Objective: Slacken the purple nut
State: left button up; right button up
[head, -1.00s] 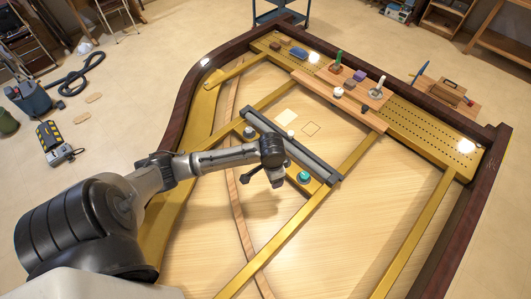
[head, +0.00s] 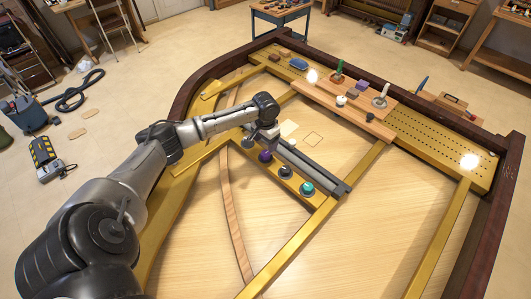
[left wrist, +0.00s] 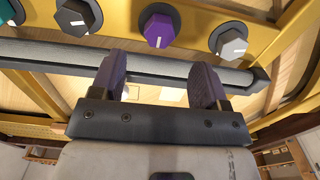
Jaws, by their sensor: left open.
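The purple nut (head: 265,156) sits on the gold crossbar, in a row with a grey nut, a black nut (head: 285,172) and a teal nut (head: 307,188). In the left wrist view the purple nut (left wrist: 159,27) is at top centre, between the black nut (left wrist: 78,15) and the grey nut (left wrist: 230,40). My left gripper (head: 269,132) is open and empty, behind the purple nut and apart from it. In the left wrist view its two purple fingers (left wrist: 160,65) stand apart below the purple nut. My right gripper is out of view.
A dark grey rail (head: 310,168) runs alongside the nuts; it passes between fingers and nuts in the left wrist view (left wrist: 55,55). A wooden board (head: 345,98) with tools and small blocks lies farther back. The pale soundboard (head: 390,225) to the right is bare.

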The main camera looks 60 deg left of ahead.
aim_at(266, 153)
pick_arm(q)
jog(key=shift+f, duration=3.2)
jog(key=shift+c, duration=0.2)
